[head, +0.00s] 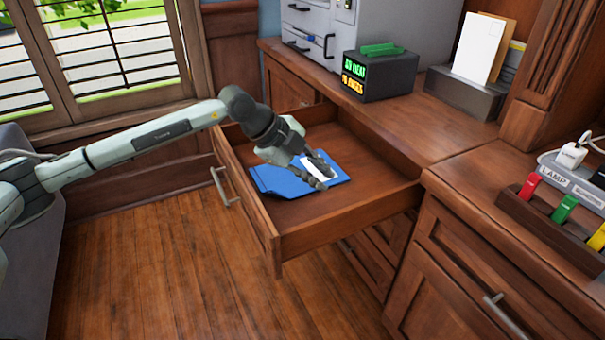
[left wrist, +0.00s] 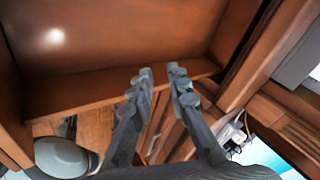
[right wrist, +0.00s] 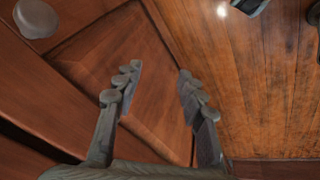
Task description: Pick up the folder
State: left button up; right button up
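The folder (head: 275,183) is blue with a white patch and lies in the open wooden drawer (head: 350,215). My left gripper (head: 324,172) reaches down into the drawer over the folder's right part, its fingers on either side of the white patch. Whether they touch the folder cannot be told. In the left wrist view my left gripper (left wrist: 161,73) has its fingertips a little apart, with nothing seen between them; the folder does not show there. My right gripper (right wrist: 157,73) is open and empty, in front of brown wood panels, and is outside the head view.
A black digital clock (head: 378,75) with a green item on top stands on the desk behind the drawer. A letter holder (head: 465,95) is to its right. A rack with coloured tags (head: 562,210) is at the right. Wooden floor (head: 150,270) lies clear in front.

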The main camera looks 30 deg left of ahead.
aim_at(270, 192)
pick_arm(q)
jog(key=s+a+f+n+g+y, duration=0.1)
jog(key=a+n+y, duration=0.15)
jog(key=a, duration=0.45)
jog(key=s+a+f+n+y, duration=0.1)
jog(key=a+f+n+y, duration=0.1)
jog(key=a+y, duration=0.3)
jog(key=shift+h, duration=0.65)
jog(key=x, duration=0.5)
jog(key=a+x, duration=0.1)
jog(key=x, duration=0.1)
jog(key=shift+a+f+p, duration=0.1)
jog(key=shift+f+p, duration=0.05)
jog(key=shift+p, duration=0.15)
jog(key=shift+c, duration=0.6)
grip_shut()
